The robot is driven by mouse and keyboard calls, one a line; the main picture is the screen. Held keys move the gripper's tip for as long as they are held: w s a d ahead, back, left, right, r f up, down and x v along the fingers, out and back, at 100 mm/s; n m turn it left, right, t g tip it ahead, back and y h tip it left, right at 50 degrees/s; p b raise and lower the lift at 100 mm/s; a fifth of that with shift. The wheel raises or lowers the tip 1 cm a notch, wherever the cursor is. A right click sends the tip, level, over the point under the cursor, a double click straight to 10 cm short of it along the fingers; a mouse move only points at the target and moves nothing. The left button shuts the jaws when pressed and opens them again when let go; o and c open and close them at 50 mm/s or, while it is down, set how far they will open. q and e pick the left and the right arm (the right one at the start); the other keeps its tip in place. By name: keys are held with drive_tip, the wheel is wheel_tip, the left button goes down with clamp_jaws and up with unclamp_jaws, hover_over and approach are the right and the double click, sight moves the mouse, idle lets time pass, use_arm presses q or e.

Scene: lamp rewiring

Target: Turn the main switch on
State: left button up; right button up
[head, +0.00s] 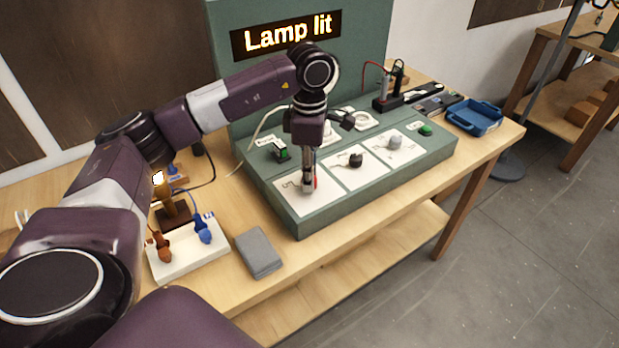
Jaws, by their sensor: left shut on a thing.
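My left gripper (308,178) points down over the left white plate (290,200) on the sloping front of the green panel (350,192). It is shut on a switch with a red part (315,182); the fingers hide most of that switch, so its position is unclear. The sign (288,33) on the panel's upright back reads "Lamp lit". A small lamp (158,178) glows at the left of the table. My right gripper is not in view.
Right of the gripper are plates with a black knob (355,160) and a grey knob (393,142), then a green button (425,130). A grey block (258,251), a white base (186,262) with plugs, and a blue tray (474,118) are on the table.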

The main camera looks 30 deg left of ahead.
use_arm(q)
drive_tip(key=shift+m, duration=0.6)
drive_tip(key=o, duration=1.2)
drive_tip(key=shift+c, duration=0.2)
drive_tip(key=shift+r, duration=0.1)
wheel_tip(320, 180, up, 12)
